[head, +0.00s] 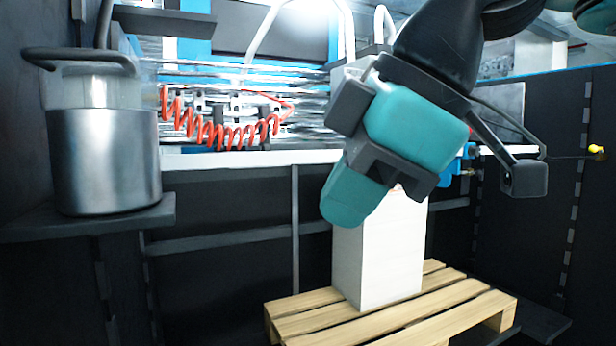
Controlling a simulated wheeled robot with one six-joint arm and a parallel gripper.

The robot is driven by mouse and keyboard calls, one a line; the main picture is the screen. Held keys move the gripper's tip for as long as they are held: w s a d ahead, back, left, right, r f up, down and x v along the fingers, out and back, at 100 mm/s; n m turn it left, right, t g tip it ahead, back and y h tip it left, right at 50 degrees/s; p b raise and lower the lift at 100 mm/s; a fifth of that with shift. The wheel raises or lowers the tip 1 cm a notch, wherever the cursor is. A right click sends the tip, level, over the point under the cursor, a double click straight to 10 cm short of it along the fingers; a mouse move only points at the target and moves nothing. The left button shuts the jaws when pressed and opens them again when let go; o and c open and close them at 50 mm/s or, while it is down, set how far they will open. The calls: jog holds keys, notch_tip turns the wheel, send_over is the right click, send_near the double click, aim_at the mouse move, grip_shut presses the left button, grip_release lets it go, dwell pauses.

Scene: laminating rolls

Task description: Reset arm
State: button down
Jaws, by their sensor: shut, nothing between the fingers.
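My gripper (352,200) hangs from my teal and dark grey arm, which comes in from the top right. It tilts down and to the left, and it is shut and empty. It is in front of the upper part of a tall white block (378,255) in the picture and hides part of it. I cannot tell whether it touches the block. The block stands upright on a wooden pallet (315,302).
A metal canister (104,158) with a dark handle stands on a dark shelf (90,225) at the left. A coiled red hose (225,133) hangs before the machine's shiny rollers. A dark panel (575,150) bounds the right side. Open space lies between canister and block.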

jog(key=s+d+f+m+g, duration=0.1)
jog(key=s+d+f+m, duration=0.1)
jog(key=d+f+m, duration=0.35)
jog(key=s+d+f+m+g+h, duration=0.1)
jog(key=s+d+f+m, duration=0.15)
jog(key=f, duration=0.65)
jog(key=s+d+f+m+g, duration=0.1)
jog(key=s+d+f+m, duration=0.25)
jog(key=f, duration=0.35)
notch_tip(320, 180, up, 17)
jog(key=w+p, duration=0.1)
jog(key=p, duration=1.5)
jog(key=shift+w+d+p, duration=0.15)
jog(key=shift+w+p, duration=0.05)
jog(key=shift+p, duration=0.15)
